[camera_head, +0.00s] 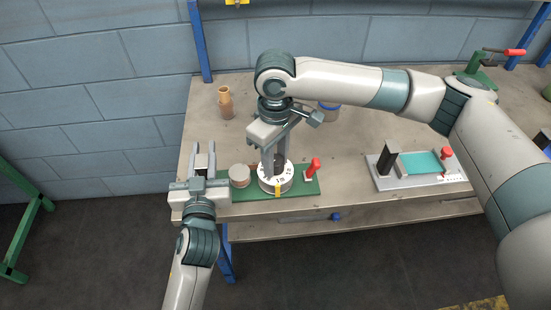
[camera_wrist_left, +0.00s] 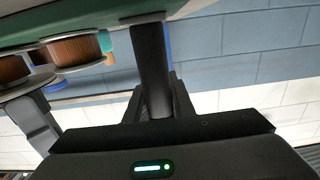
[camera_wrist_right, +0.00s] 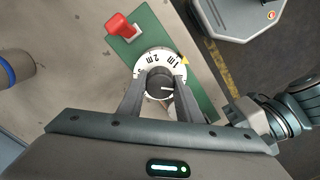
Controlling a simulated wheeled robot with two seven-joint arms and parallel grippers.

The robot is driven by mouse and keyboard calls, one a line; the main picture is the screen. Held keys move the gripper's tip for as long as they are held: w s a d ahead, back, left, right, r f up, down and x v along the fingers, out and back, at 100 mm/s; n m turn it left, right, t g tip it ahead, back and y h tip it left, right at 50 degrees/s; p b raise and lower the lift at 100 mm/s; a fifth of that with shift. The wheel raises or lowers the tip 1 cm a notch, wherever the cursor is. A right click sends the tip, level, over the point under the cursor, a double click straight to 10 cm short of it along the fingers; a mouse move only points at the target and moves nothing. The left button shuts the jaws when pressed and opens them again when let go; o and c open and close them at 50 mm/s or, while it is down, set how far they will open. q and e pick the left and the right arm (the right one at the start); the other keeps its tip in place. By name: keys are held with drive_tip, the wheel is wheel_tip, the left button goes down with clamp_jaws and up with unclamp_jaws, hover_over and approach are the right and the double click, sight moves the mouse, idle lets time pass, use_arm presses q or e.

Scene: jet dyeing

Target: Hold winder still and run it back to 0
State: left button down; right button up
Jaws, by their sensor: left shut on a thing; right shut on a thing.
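The winder has a green base plate (camera_head: 300,188) at the table's front edge, a white numbered dial (camera_head: 284,187) and a red handle (camera_head: 313,166). In the right wrist view a yellow pointer (camera_wrist_right: 184,60) stands close to the "1m" mark. My right gripper (camera_wrist_right: 158,90) comes down from above and is shut on the dark knob in the dial's middle. My left gripper (camera_head: 201,168) is at the winder's left end. In the left wrist view it is shut on a dark upright post (camera_wrist_left: 151,65). Reddish-brown spools (camera_wrist_left: 76,48) show beside that post.
A grey unit with a teal panel (camera_head: 420,163) stands on the table (camera_head: 345,215) to the right. A tan bottle (camera_head: 225,103) stands at the back left, and a blue-banded jar (camera_head: 328,111) behind my right gripper. A green crank device (camera_head: 475,72) is at the back right.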

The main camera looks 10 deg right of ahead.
drive_tip(key=n, duration=0.8)
drive_tip(key=shift+n, duration=0.4)
drive_tip(key=o, duration=1.1)
drive_tip(key=shift+c, duration=0.2)
wheel_tip(320, 180, up, 12)
idle(0.4)
